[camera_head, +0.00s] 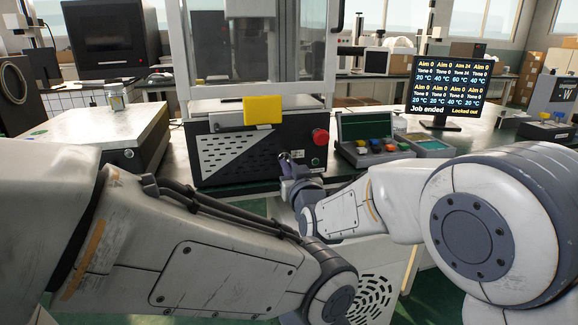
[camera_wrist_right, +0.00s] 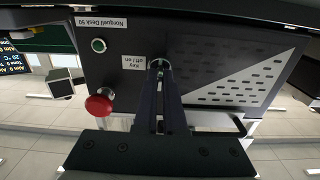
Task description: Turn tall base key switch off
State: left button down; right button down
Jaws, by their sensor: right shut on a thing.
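The tall base is the dark lower housing (camera_head: 235,150) of the cabinet machine in the middle of the head view. Its key switch (camera_wrist_right: 160,63) shows as a small round metal piece on the front panel in the right wrist view, where the picture is upside down. A white label (camera_wrist_right: 134,63) reading "Key off / on" is beside it. My right gripper (camera_wrist_right: 161,105) is shut on the key, its fingers pointing at the panel. In the head view the right gripper (camera_head: 287,163) hides the key, and its angle cannot be told. My left gripper is out of view.
A red mushroom button (camera_wrist_right: 99,103) and a green button (camera_wrist_right: 99,45) are close to the key on the same panel. A yellow block (camera_head: 262,110) hangs above. A control box (camera_head: 368,135) stands right of the machine; a monitor (camera_head: 452,85) reads "Job ended".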

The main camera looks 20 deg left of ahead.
dwell(0.4)
jog(key=c, duration=1)
grip_release()
jog(key=p+v, duration=0.1)
jog(key=v, duration=0.9)
jog(key=shift+s+d, duration=0.2)
jog(key=shift+s, duration=0.05)
